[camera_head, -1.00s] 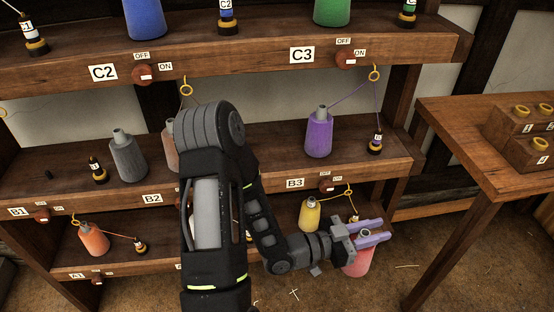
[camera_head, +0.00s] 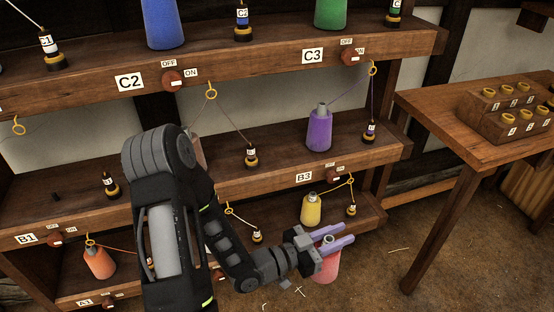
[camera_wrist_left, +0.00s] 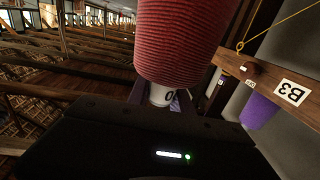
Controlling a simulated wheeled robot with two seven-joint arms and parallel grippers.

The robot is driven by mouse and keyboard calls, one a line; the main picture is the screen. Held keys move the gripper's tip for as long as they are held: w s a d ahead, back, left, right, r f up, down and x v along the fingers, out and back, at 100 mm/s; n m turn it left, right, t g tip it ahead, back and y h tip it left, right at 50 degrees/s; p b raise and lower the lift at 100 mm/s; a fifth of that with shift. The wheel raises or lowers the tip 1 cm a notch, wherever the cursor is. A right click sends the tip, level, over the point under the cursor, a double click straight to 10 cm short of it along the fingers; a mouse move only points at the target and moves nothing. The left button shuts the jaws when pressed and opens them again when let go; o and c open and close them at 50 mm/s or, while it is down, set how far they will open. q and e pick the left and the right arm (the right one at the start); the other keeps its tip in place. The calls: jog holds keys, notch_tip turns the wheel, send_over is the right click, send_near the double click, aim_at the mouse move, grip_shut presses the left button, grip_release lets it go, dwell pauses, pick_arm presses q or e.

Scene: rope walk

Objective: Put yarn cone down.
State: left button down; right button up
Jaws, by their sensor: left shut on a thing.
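The red yarn cone (camera_head: 326,268) hangs in my left gripper (camera_head: 346,234), whose purple fingers are closed around its pale neck. It is in front of the lowest shelf, near its right end, with the floor behind it. In the left wrist view the ribbed red cone (camera_wrist_left: 180,40) fills the upper middle, and a white neck (camera_wrist_left: 161,95) with a partly seen mark sits between the fingers. No surface shows touching the cone. My right gripper is not in view.
A yellow cone (camera_head: 311,209) stands on the bottom shelf (camera_head: 362,212), just behind the held cone. A purple cone (camera_head: 319,130) is on the middle shelf (camera_head: 275,166). Open floor (camera_head: 390,255) lies between.

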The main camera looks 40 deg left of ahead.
pick_arm(q)
jog(key=w+a+r+n+t+y+b, duration=0.2)
jog(key=w+a+r+n+y, duration=0.5)
jog(key=a+r+y, duration=0.4)
jog(key=s+a+r+n+g+y+b, duration=0.1)
jog(key=s+a+r+n+g+y, duration=0.1)
jog(key=s+a+r+n+y, duration=0.3)
jog(key=a+r+y, duration=0.2)
jog(key=a+r, duration=0.1)
jog(key=a, duration=0.1)
jog(key=shift+r+g+y, duration=0.25)
jog(key=shift+g+y, duration=0.05)
jog(key=shift+g, duration=0.1)
jog(key=shift+a, duration=0.15)
jog(key=x, duration=1.7)
jog(key=shift+p, duration=0.4)
jog(key=shift+w+r, duration=0.1)
